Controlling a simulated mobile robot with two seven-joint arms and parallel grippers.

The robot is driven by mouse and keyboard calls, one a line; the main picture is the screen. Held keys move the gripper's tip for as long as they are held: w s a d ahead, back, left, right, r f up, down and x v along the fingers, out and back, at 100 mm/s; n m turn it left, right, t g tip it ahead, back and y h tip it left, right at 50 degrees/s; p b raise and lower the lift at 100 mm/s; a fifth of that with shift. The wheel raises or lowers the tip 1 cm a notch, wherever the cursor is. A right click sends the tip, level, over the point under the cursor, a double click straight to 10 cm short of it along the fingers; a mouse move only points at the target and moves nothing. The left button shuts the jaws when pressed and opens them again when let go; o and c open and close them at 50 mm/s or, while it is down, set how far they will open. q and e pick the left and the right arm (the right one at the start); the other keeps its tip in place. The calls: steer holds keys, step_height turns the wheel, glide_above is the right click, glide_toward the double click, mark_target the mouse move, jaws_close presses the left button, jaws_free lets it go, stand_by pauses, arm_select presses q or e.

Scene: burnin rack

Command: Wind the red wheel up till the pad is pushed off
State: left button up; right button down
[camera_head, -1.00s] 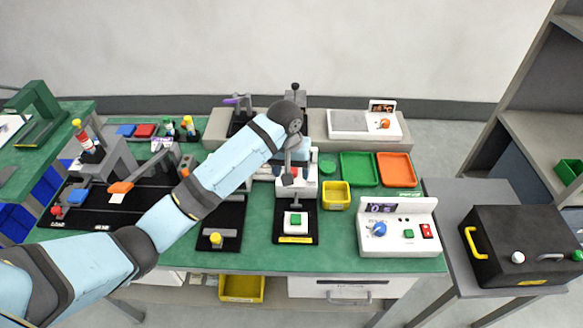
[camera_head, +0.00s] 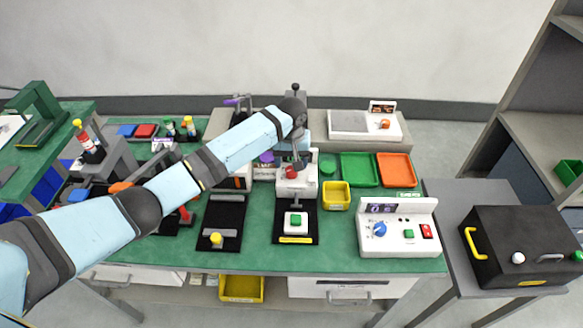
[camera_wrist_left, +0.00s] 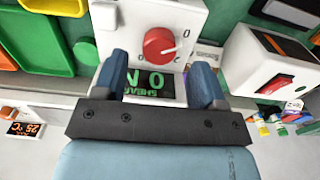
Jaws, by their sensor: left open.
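The red wheel (camera_head: 291,172) is a round knob on a white shear tester (camera_head: 297,188) at the back middle of the green bench. In the left wrist view the red wheel (camera_wrist_left: 159,42) shows a white pointer mark and dial digits around it. A dark display (camera_wrist_left: 150,85) below it reads 0 N in green. My left gripper (camera_head: 298,161) is just above the wheel. In the left wrist view its two fingers (camera_wrist_left: 161,72) are apart with nothing between them, on either side of the display, near the wheel. I cannot make out the pad. My right gripper is out of view.
A yellow bin (camera_head: 336,196), a green tray (camera_head: 359,170) and an orange tray (camera_head: 396,170) lie right of the tester. A white box with a blue knob (camera_head: 399,232) stands front right.

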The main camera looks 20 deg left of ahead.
mark_target(291, 170)
arm_select(q)
steer(key=shift+f, duration=1.65)
